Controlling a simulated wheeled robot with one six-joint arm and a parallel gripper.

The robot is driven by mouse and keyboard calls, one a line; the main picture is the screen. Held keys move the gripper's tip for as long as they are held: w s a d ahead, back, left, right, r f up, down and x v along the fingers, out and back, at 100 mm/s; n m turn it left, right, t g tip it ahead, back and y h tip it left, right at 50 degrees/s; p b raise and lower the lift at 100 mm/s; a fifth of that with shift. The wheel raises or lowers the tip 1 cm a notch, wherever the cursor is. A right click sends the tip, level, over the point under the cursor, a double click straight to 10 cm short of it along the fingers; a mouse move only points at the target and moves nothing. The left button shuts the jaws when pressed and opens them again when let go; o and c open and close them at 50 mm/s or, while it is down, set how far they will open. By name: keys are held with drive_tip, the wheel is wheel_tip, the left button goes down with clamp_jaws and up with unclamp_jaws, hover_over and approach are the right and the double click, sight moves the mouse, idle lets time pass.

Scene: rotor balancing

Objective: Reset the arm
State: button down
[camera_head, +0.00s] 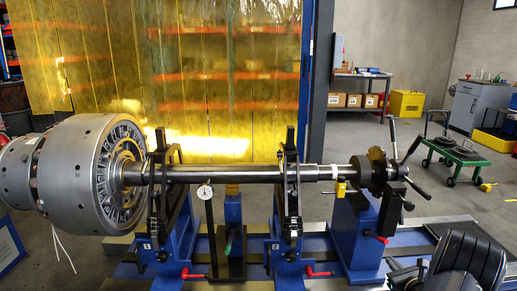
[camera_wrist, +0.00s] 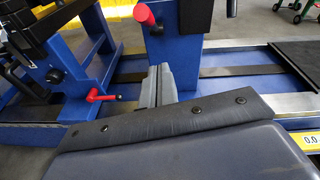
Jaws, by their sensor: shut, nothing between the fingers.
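My gripper (camera_wrist: 160,86) shows in the wrist view as two grey fingers close together, shut and empty, beyond the dark wrist housing. The fingers point toward the blue machine bed and the foot of a blue stand. In the head view a black part of my arm (camera_head: 470,262) is at the lower right, beside the right end of the balancing machine. The fingertips cannot be made out clearly there. The rotor's steel shaft (camera_head: 230,174) lies level across two blue supports, with the large grey rotor drum (camera_head: 80,175) at the left.
The blue end stand (camera_head: 357,235) with a black handwheel (camera_head: 390,170) stands near my arm. A red lever (camera_wrist: 97,96) sticks out at the left in the wrist view. A dial gauge (camera_head: 204,191) stands under the shaft. A green cart (camera_head: 455,158) is behind; open floor lies around it.

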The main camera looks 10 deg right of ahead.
drive_tip(key=shift+w+r+p, duration=0.7)
drive_tip(key=shift+w+p, duration=0.05)
drive_tip(key=shift+w, duration=0.15)
drive_tip(key=shift+w+r+p, duration=0.7)
drive_tip(key=shift+w+p, duration=0.05)
drive_tip(key=shift+w, duration=0.1)
